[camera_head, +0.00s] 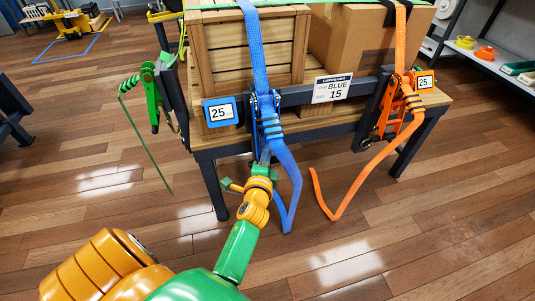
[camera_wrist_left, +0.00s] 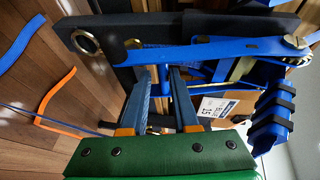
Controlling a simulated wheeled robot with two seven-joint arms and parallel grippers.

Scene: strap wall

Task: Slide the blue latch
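The blue ratchet buckle (camera_head: 265,112) hangs on the front rail of the wooden table, with the blue strap (camera_head: 257,50) running up over the crate. Its blue metal frame (camera_wrist_left: 215,50) and blue handle (camera_wrist_left: 270,120) show in the left wrist view. My left gripper (camera_head: 262,158) is just below the buckle. In the left wrist view my left gripper (camera_wrist_left: 158,82) has its two fingers apart, with a small blue upright piece (camera_wrist_left: 164,76) between the tips, close to the right finger. I cannot tell if it touches. Which part is the latch is unclear. My right gripper is out of view.
An orange ratchet (camera_head: 392,108) is at the right, a green one (camera_head: 150,95) at the left. The blue strap's loose tail (camera_head: 291,180) hangs right of my gripper.

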